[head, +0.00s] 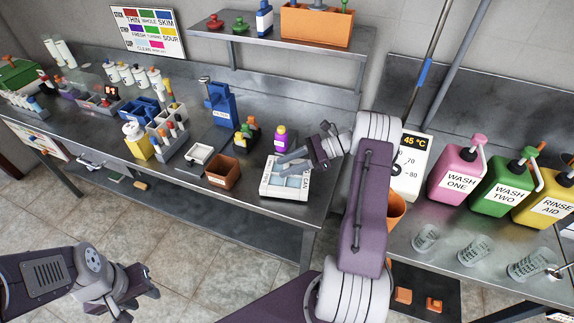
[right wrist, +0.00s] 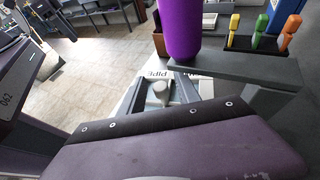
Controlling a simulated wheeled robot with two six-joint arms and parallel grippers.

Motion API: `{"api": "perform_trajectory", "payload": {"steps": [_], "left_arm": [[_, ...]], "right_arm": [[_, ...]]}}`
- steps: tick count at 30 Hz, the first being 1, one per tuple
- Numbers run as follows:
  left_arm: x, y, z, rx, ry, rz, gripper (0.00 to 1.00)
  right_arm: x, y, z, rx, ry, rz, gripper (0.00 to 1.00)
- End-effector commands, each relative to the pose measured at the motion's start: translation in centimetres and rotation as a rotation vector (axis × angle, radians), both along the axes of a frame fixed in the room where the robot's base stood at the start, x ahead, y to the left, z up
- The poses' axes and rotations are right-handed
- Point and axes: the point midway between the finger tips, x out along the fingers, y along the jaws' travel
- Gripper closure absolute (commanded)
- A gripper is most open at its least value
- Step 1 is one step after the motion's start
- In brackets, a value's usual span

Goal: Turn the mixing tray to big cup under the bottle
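The white mixing tray (head: 287,192) sits near the front edge of the bench, with partly readable lettering on its front. A purple bottle (head: 280,138) stands upright just behind it; it also shows in the right wrist view (right wrist: 180,25). My right gripper (head: 283,163) is over the tray, its grey fingers covering part of it. Whether they touch it or are apart is unclear. A small pale round part (right wrist: 157,93) shows below the bottle in the right wrist view; I cannot tell which cup it is. My left gripper (head: 150,288) is low, over the floor, away from the bench.
A brown box (head: 223,172) and a small white tray (head: 199,155) stand left of the mixing tray. A rack with coloured tops (head: 247,133) is close by; it also shows in the right wrist view (right wrist: 258,42). Wash jugs (head: 460,172) and clear beakers (head: 474,251) are at right.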

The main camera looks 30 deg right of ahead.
Motion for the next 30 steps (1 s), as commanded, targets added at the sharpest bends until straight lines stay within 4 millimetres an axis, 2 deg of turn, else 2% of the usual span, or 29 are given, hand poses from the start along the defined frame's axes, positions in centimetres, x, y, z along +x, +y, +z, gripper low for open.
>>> {"api": "perform_trajectory", "payload": {"steps": [4,12,16,26,28,30], "left_arm": [[0.0,0.0,-0.2,0.0,0.0,0.0,0.64],[0.0,0.0,-0.8,0.0,0.0,0.0,0.64],[0.0,0.0,-0.8,0.0,0.0,0.0,0.64],[0.0,0.0,-0.9,0.0,0.0,0.0,0.64],[0.0,0.0,-1.2,0.0,0.0,0.0,0.64],[0.0,0.0,-2.0,0.0,0.0,0.0,0.64]], "right_arm": [[-0.3,-1.1,0.4,-0.001,-0.003,-0.002,0.61],[-2.2,-6.2,2.5,-0.002,-0.002,-0.002,0.61],[-2.7,-7.6,3.2,-0.001,-0.002,-0.001,0.61],[-2.9,-7.9,3.5,-0.002,-0.001,0.002,0.61],[-2.7,-7.4,3.4,-0.045,-0.019,0.027,0.61],[-2.3,-6.1,3.3,-0.169,-0.078,0.101,0.61]]}}
